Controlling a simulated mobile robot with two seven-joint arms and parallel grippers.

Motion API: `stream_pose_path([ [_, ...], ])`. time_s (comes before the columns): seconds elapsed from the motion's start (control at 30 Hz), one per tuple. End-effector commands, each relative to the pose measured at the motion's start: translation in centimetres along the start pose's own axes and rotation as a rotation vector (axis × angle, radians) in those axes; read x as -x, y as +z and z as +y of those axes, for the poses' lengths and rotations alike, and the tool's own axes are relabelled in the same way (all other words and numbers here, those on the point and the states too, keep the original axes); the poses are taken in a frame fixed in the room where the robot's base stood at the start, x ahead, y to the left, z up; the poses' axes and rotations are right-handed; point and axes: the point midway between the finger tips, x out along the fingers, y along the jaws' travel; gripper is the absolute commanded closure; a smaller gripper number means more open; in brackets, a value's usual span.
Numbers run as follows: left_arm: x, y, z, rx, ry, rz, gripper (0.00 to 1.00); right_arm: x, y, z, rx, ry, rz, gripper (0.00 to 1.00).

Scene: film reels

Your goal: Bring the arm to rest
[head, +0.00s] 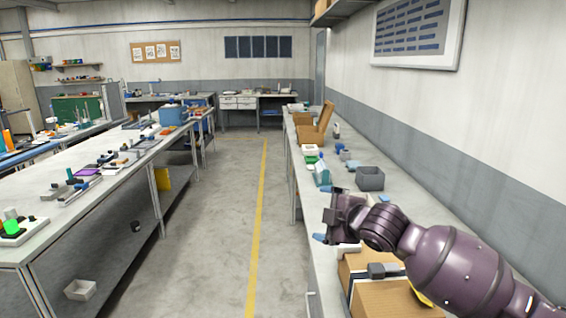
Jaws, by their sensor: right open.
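My right arm (445,262) comes in from the lower right, a dark purple arm reaching over the right-hand bench. My right gripper (338,212) is at its end, above the near part of that bench, with its jaws open. I see nothing held between the fingers. Cardboard boxes (390,300) stand below and partly behind the arm, so part of them is hidden. My left gripper is not in view.
The right bench (312,262) runs along the wall and holds a grey bin (370,178), a teal item (321,174) and open cardboard boxes (312,133). A long bench (112,187) with small parts stands left. The aisle floor (215,235) between is clear.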

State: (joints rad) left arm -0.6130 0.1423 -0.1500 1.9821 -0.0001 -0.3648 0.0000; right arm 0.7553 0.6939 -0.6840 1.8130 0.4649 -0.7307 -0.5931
Motion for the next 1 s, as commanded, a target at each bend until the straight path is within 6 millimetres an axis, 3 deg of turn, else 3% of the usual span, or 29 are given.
stream_pose_path([
  [0.27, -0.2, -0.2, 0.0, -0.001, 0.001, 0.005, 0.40, 1.9, 1.3, -5.7, -0.465, 0.144, 0.093, 0.00],
  [0.57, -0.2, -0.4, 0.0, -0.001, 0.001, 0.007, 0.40, 5.8, 5.4, -12.8, -0.818, 0.262, 0.076, 0.00],
  [0.77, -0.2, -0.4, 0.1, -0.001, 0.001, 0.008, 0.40, 9.4, 8.8, -18.6, -0.967, 0.326, -0.009, 0.00],
  [1.0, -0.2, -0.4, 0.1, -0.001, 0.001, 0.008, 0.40, 14.9, 12.7, -27.1, -1.090, 0.362, -0.187, 0.00],
])
